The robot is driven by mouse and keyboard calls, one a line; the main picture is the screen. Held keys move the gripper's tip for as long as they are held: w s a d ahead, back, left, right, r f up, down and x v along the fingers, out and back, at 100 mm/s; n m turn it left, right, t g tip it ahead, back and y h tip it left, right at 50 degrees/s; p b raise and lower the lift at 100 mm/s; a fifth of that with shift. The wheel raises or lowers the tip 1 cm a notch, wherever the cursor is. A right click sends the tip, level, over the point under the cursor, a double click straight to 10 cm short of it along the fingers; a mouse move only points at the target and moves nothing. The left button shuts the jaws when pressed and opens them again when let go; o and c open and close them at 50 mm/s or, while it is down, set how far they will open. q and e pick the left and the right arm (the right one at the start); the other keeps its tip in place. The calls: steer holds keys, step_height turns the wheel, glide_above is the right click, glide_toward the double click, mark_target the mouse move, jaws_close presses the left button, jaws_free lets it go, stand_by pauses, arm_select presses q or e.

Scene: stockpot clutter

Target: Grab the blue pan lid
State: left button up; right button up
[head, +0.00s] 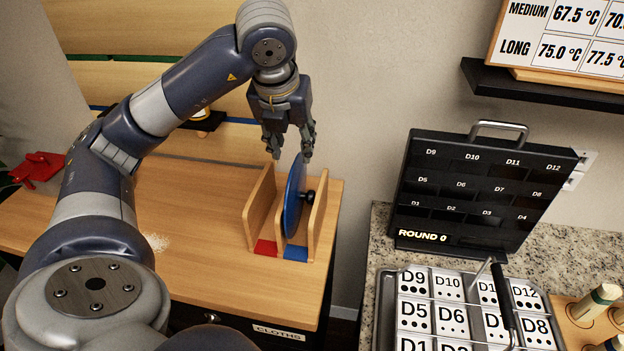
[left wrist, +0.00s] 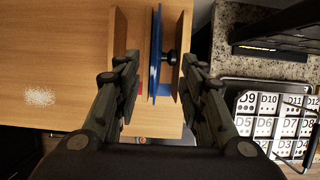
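The blue pan lid (head: 293,196) stands upright on edge in a wooden rack (head: 258,212), with its black knob (head: 309,197) facing right. In the left wrist view the lid (left wrist: 156,50) shows edge-on as a thin blue strip, with the knob to its right. My left gripper (head: 291,158) is open, pointing down above the rack, just over the top of the lid. In the left wrist view the gripper (left wrist: 158,65) has its fingers spread to either side of the lid and appears empty. My right gripper is not in view.
The rack stands near the right edge of a wooden table (head: 190,222). A granite counter (head: 385,228) to the right holds a black case (head: 475,195) and a tray of labelled cards (head: 450,312). White grains (head: 156,242) lie on the table's left part.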

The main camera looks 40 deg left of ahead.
mark_target(294, 164)
arm_select(q)
steer(key=shift+b+x, duration=0.45)
steer(key=shift+x, duration=0.6)
steer(key=shift+s+a+f, duration=0.1)
steer(key=shift+a+f, duration=0.05)
steer(key=shift+f, duration=0.4)
steer(key=shift+s+a+f, duration=0.1)
steer(key=shift+f, duration=0.5)
steer(key=shift+w+f, duration=0.3)
steer(key=shift+w+a+f, duration=0.1)
steer(key=shift+w+f, duration=0.05)
steer(key=p+x, duration=0.1)
steer(key=x, duration=0.1)
steer(key=shift+w+a+f+p, duration=0.15)
steer(key=shift+f+p, duration=0.05)
steer(key=shift+p, duration=0.15)
steer(key=shift+x, duration=1)
steer(key=shift+w+a+f, duration=0.1)
steer(key=c, duration=0.3)
jaws_close()
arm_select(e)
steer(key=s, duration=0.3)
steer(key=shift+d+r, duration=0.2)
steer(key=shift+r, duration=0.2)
